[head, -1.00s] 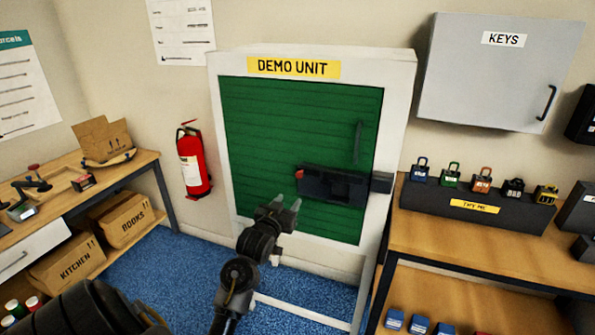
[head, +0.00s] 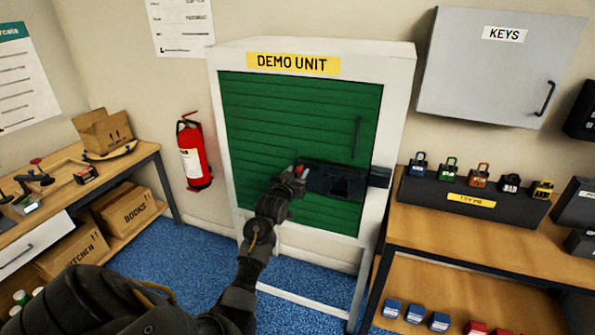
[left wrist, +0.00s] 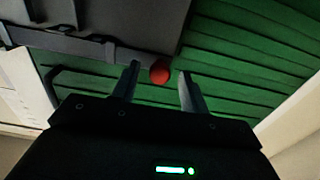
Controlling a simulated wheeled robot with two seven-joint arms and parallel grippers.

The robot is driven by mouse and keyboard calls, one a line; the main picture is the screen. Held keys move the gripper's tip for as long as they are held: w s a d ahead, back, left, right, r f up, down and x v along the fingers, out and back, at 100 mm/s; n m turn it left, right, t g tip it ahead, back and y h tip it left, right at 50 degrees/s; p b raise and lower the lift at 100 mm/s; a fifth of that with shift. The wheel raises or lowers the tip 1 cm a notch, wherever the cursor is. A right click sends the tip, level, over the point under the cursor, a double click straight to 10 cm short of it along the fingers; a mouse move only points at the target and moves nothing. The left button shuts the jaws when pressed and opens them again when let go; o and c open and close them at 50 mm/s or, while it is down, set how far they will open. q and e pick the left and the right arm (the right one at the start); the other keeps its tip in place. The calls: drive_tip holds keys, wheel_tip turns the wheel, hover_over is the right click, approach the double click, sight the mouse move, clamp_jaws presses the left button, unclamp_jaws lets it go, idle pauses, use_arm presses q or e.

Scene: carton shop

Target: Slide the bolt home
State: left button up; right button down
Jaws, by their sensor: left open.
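The dark bolt (head: 335,181) is mounted on the green door (head: 290,110) of the demo unit, with a dark keeper (head: 379,177) on the white frame at its right. The bolt's red knob (left wrist: 160,72) is at its left end. In the left wrist view the knob appears between the two fingers of my left gripper (left wrist: 157,88), near their tips. My left gripper (head: 295,176) is open at the bolt's left end in the head view and partly covers the knob. Whether a finger touches the knob, I cannot tell. My right gripper is not in view.
A bench with several padlocks on a dark stand (head: 420,188) is at the right. A grey key cabinet (head: 480,80) hangs above it. A red fire extinguisher (head: 194,155) hangs left of the unit. Blue floor (head: 190,250) is clear in front.

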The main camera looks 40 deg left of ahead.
sight(314, 168)
use_arm(q)
drive_tip(key=shift+w, duration=0.3)
clamp_jaws()
drive_tip(key=shift+w+d, duration=0.3)
drive_tip(key=shift+d, duration=0.6)
drive_tip(key=shift+w+d, duration=0.3)
drive_tip(key=shift+d, duration=0.55)
drive_tip(key=shift+w+d, duration=0.15)
drive_tip(key=shift+d, duration=0.15)
